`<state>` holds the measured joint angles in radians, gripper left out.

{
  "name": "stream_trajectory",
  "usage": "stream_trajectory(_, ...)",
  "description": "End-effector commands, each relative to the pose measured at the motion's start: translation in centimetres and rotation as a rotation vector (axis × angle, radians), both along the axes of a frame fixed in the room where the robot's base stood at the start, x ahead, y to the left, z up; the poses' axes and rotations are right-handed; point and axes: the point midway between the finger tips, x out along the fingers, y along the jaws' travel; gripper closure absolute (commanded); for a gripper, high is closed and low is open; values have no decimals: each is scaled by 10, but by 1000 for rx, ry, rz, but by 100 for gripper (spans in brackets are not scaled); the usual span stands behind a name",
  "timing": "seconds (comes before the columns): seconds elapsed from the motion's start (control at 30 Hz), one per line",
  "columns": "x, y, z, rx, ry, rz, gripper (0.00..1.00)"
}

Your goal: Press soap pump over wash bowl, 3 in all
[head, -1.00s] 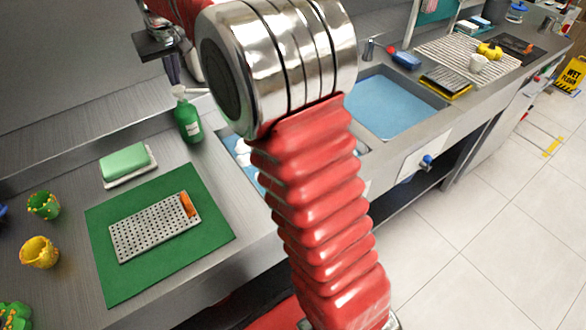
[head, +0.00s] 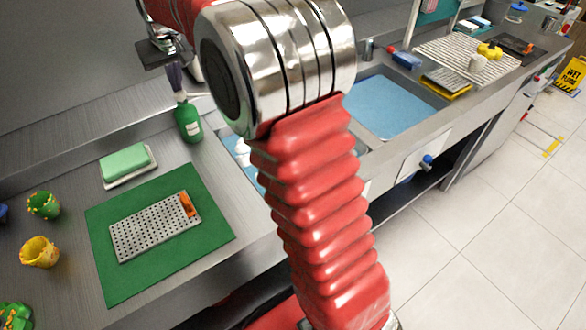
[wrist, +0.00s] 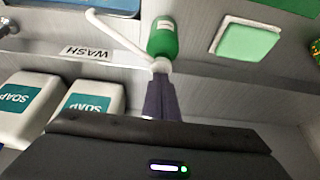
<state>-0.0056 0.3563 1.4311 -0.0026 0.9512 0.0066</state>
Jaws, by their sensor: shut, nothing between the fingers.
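The green soap bottle (head: 188,122) stands upright on the steel counter, left of the wash bowl. Its white pump head and long spout show in the wrist view (wrist: 160,65), the spout running toward the upper left. My gripper (head: 178,90) is shut and empty, fingers pointing down at the pump head. In the wrist view the dark fingertips (wrist: 160,84) meet or overlap the pump head; I cannot tell how far the pump is pressed. The wash bowl (head: 238,150) is mostly hidden behind my arm; its blue corner (wrist: 110,5) and a WASH label (wrist: 87,51) show in the wrist view.
A green soap bar on a white dish (head: 128,165) and a metal grater (head: 155,226) on a green mat (head: 110,283) lie left of the bottle. Two white SOAP containers (wrist: 28,105) stand at the wrist view's left. A second blue basin (head: 388,105) is right of my arm.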

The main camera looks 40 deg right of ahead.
Motion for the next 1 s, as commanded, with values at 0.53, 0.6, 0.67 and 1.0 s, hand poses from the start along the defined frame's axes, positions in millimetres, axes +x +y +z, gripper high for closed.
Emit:
stream_trajectory(0.53,-1,0,10,0,8,0,100)
stream_trajectory(0.6,-1,0,14,0,7,0,100)
stream_trajectory(0.67,-1,0,16,0,5,0,100)
stream_trajectory(1.0,0,0,20,0,4,0,100)
